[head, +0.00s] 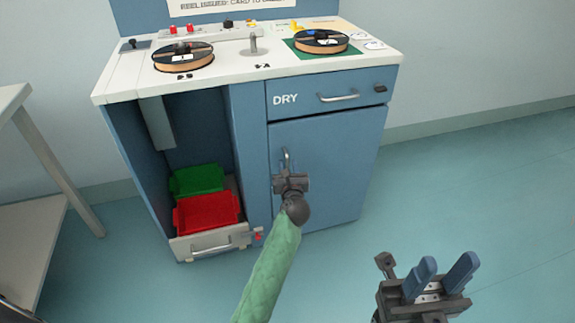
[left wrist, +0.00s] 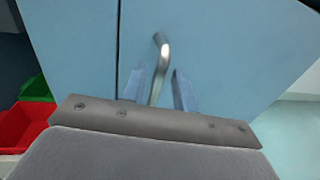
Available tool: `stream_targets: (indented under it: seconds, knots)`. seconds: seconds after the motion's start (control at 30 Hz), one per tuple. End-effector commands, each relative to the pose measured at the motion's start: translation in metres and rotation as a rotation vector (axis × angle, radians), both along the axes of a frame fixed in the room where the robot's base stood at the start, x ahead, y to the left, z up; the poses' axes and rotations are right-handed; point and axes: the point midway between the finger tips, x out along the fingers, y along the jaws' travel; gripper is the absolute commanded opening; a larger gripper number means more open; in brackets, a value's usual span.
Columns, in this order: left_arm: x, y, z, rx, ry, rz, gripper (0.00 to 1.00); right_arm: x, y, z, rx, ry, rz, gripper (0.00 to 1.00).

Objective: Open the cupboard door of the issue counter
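The blue cupboard door (head: 335,165) is below the DRY drawer on the right of the issue counter (head: 225,75) and looks shut. Its upright metal handle (head: 286,158) is near the door's left edge. My left gripper (head: 288,172) is at the handle, hiding its lower part. In the left wrist view the handle (left wrist: 161,65) stands between the two blue fingers (left wrist: 158,90), with gaps visible on both sides. My right gripper (head: 440,278) is open and empty, low at the front right, away from the counter.
The DRY drawer (head: 330,95) above the door is shut. Left of the door is an open bay with a green bin (head: 196,180) and a red bin (head: 207,213) in a low drawer (head: 205,245). Floor right of the counter (head: 480,190) is clear.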

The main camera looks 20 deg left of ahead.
Motion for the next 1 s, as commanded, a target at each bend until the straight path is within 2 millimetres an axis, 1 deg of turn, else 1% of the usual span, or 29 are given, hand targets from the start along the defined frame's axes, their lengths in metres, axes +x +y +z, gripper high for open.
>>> stream_targets:
  seconds: [0.1,0.2,0.5,0.57,0.6,0.63,0.67,1.0]
  knots:
    - [0.010,0.004,0.000,0.002,-0.001,0.000,0.29,0.000,0.000,-0.001,0.003,-0.001,0.004,0.36]
    - [0.014,0.006,0.000,0.001,0.000,0.000,0.29,0.000,0.001,-0.001,0.003,-0.001,0.006,0.36]
    - [0.015,0.006,0.000,0.000,0.000,0.000,0.29,0.000,0.001,0.000,0.002,-0.003,0.007,0.36]
    - [0.015,0.006,0.000,0.000,0.000,0.000,0.17,0.000,0.001,0.000,0.002,-0.003,0.007,0.36]
    - [0.015,0.006,0.000,0.000,0.000,0.000,0.09,0.000,0.001,0.000,0.002,-0.003,0.007,0.36]
    - [0.015,0.006,0.000,0.000,0.000,0.000,0.04,0.000,0.001,0.000,0.002,-0.002,0.007,0.36]
    - [0.015,0.006,0.000,0.000,0.000,0.000,0.00,0.000,0.001,0.000,0.002,-0.002,0.007,0.36]
    - [0.014,0.005,0.001,0.000,0.000,-0.002,0.00,0.000,0.001,0.000,0.003,0.001,0.006,0.36]
